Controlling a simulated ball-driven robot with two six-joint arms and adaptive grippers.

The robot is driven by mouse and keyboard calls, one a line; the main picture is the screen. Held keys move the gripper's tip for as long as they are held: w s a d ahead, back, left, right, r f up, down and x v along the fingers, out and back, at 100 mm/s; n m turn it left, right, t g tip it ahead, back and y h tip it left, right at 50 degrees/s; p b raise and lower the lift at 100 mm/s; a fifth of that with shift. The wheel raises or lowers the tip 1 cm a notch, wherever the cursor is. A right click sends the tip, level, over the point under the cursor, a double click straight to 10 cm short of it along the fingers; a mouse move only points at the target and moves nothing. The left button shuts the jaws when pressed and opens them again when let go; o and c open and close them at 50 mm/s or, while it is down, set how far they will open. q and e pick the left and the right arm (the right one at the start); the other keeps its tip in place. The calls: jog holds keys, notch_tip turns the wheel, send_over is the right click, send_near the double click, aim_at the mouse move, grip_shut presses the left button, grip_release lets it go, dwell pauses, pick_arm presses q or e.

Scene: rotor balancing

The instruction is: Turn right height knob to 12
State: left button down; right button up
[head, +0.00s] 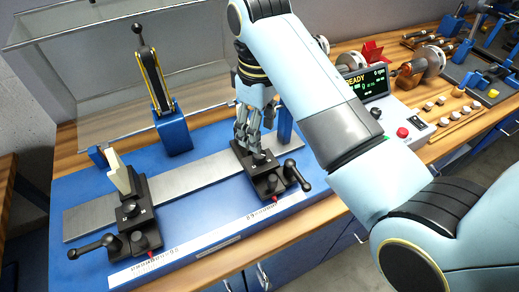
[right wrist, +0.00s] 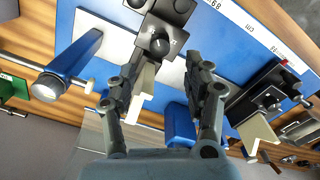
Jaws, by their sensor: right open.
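The right black carriage (head: 268,182) sits on a grey rail on the blue base. Its round black height knob (right wrist: 160,43) shows in the right wrist view, with small pale marks around it too small to read. My right gripper (head: 250,140) comes down over this carriage and hides part of it in the head view. In the right wrist view the right gripper (right wrist: 167,62) is open, its fingers apart on either side of the knob, with nothing held between them. I cannot tell whether they touch the knob. My left gripper is out of view.
The left carriage (head: 130,215) carries a cream support and its own knob. A blue post with a black-and-yellow arm (head: 152,80) stands behind the rail. A display reading READY (head: 367,82) and a red button (head: 402,132) are to the right. A black clamp handle (head: 298,175) sticks out beside the right carriage.

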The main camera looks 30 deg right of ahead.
aim_at(260, 154)
notch_tip(260, 154, down, 7)
jog(key=shift+p, duration=0.35)
